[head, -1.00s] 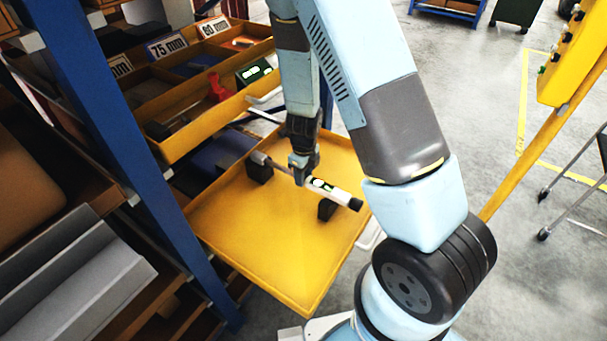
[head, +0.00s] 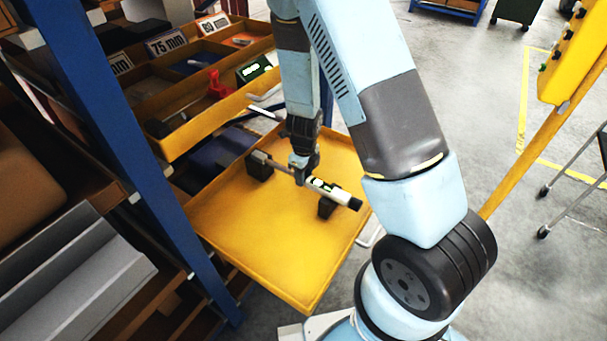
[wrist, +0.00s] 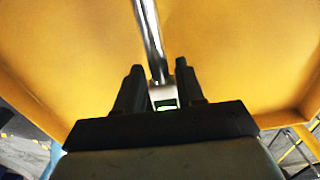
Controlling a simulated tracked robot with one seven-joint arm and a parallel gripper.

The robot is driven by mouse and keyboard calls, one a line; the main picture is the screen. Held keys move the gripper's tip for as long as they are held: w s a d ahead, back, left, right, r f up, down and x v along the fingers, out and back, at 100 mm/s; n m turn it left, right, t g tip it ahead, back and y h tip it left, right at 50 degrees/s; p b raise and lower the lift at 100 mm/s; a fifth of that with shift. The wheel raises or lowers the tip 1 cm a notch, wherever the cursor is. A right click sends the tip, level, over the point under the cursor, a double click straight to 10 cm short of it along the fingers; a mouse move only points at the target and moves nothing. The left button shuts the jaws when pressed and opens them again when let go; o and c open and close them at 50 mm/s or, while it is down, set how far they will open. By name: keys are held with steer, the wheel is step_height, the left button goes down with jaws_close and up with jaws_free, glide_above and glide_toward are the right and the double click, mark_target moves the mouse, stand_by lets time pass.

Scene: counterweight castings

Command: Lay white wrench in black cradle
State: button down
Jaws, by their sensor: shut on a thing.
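The white wrench (head: 326,187) has a grey metal shaft and head, a white handle with a green marking and a black end. My gripper (head: 302,167) is shut on its shaft near the handle. The black cradle shows as two black blocks in the yellow tray, a left one (head: 259,169) under the head end and a right one (head: 327,207) under the handle. The wrench lies along both blocks, at or just above their tops; I cannot tell if it touches. In the wrist view the shaft (wrist: 151,40) runs out between the fingers (wrist: 160,92).
The yellow tray (head: 270,250) has a raised rim and clear floor before the cradle. A yellow divided bin (head: 200,125) with size labels stands behind. A blue rack post (head: 150,180) rises at the left.

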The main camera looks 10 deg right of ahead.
steer(key=shift+f, duration=0.55)
stand_by(0.4)
steer(key=c, duration=0.6)
jaws_free()
steer(key=shift+r, duration=3.5)
